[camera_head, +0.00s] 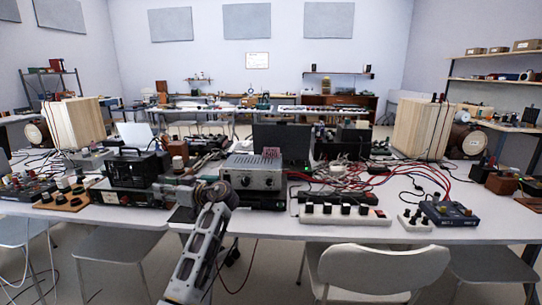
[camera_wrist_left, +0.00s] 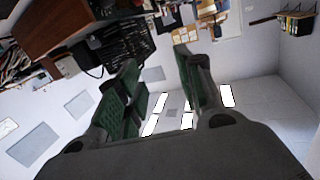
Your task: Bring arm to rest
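My left arm (camera_head: 203,245) rises from the bottom of the head view to the front edge of the long white table. My left gripper (camera_head: 172,190) is at its upper end, pointing left in front of the black and silver equipment. In the left wrist view the two green-padded fingers of the left gripper (camera_wrist_left: 157,62) stand apart with nothing between them. The wrist view is turned over, with ceiling lights low in the picture. My right arm and right gripper are in neither view.
A silver amplifier (camera_head: 252,178) stands just right of the gripper, and a black device (camera_head: 133,168) to its left. A white power strip (camera_head: 343,214), tangled cables and a blue box (camera_head: 448,212) lie further right. A pale chair (camera_head: 382,268) stands in front.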

